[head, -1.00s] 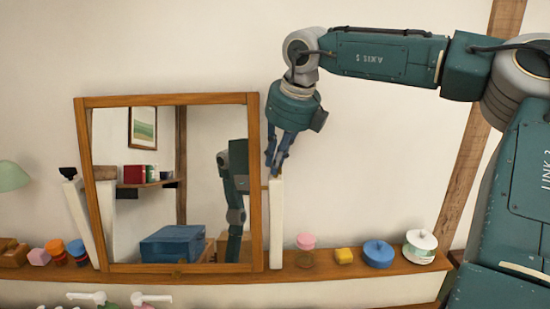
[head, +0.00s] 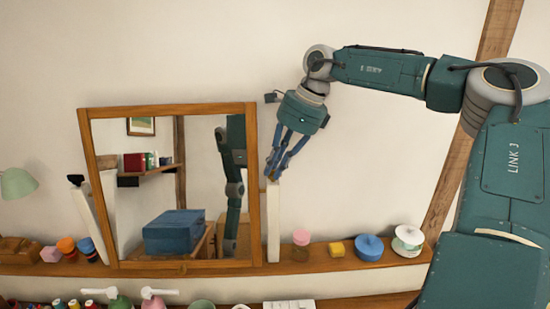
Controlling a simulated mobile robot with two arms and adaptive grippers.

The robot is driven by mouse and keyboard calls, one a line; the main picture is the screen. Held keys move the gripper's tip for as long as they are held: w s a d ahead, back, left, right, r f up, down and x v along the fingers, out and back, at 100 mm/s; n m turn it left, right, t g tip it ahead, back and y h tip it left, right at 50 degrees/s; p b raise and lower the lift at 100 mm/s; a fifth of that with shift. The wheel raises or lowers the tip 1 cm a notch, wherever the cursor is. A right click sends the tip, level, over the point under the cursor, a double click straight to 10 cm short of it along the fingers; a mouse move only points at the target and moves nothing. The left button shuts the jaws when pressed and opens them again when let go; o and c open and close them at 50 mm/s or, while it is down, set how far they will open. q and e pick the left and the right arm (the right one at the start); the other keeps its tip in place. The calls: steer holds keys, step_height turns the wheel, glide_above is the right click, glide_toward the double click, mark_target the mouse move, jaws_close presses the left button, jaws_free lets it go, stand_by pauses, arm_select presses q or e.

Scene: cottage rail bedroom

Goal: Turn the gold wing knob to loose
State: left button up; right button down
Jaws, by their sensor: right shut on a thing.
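The wood-framed tilting mirror (head: 252,190) stands on the shelf between two white posts. My right gripper (head: 271,176) is at the top of the right post (head: 273,225), with its blue fingers pointing down and slightly left. It is shut on the gold wing knob there, and the fingers hide nearly all of the knob, so its angle cannot be told. A black knob (head: 75,180) shows at the top of the left post (head: 90,216). My left gripper is not in view.
The wooden shelf (head: 315,262) holds a pink-lidded jar (head: 301,240), a yellow block (head: 336,249), a blue pot (head: 369,247) and a white pot (head: 408,241) to the right. Coloured spools (head: 67,246) stand left. The wall above the shelf is clear.

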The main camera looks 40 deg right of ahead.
steer(key=shift+w+r+n+p, duration=0.1)
steer(key=shift+n+p, duration=0.35)
steer(key=shift+n, duration=0.35)
steer(key=shift+y, duration=0.3)
steer(key=c, duration=1.8)
jaws_free()
steer(key=shift+g, duration=0.3)
steer(key=v, duration=1.1)
steer(key=shift+r, duration=0.4)
steer(key=shift+f, duration=0.1)
